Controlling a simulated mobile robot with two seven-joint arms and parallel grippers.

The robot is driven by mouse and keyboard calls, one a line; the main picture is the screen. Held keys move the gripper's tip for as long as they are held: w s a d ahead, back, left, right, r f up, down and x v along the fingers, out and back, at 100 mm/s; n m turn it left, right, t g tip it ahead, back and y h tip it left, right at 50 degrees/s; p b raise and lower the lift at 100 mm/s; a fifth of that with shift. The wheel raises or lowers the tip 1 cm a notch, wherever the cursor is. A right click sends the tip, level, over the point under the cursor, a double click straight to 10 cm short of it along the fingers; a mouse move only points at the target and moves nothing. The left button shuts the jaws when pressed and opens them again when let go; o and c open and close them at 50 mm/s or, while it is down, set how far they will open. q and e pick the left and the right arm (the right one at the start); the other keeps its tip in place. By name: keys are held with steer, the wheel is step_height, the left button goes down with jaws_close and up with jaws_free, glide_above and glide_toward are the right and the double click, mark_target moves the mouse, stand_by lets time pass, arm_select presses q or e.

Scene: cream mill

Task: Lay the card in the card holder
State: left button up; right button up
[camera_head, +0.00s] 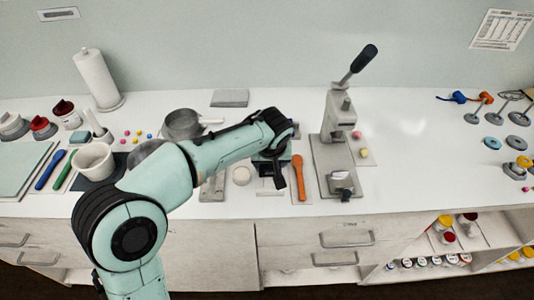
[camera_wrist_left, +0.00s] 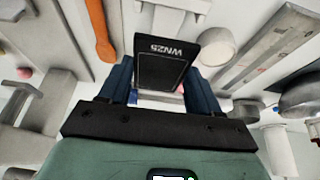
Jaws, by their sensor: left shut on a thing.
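My left gripper (camera_head: 271,158) reaches over the middle of the counter, pointing down. In the left wrist view its two dark blue fingers (camera_wrist_left: 160,92) are shut on a black card (camera_wrist_left: 166,68) marked "WN25". The card stands out beyond the fingertips, its lettering upside down in that view. A pale, slotted piece, apparently the card holder (camera_wrist_left: 172,18), lies just beyond the card, partly hidden by it. It seems to show in the head view (camera_head: 270,186) just in front of the gripper. Whether card and holder touch, I cannot tell. My right gripper is not in view.
An orange spatula (camera_head: 298,178) lies close right of the gripper, and a lever press (camera_head: 338,140) stands beyond it. A small round white dish (camera_head: 241,175) is close left. My arm partly hides a metal pan (camera_head: 183,123).

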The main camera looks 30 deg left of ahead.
mark_target(270, 168)
arm_select(q)
steer(key=shift+a+f+b, duration=0.1)
steer(key=shift+f+b, duration=0.35)
steer(key=shift+f, duration=0.3)
steer(key=shift+f+b, duration=0.8)
steer(key=shift+f, duration=0.25)
steer(key=shift+f+b, duration=0.6)
stand_by(0.4)
steer(key=o, duration=1.1)
steer(key=p+v, duration=0.1)
steer(key=v, duration=1.2)
steer(key=shift+r+p, duration=0.2)
steer(key=shift+p, duration=0.2)
steer(key=shift+s, duration=0.15)
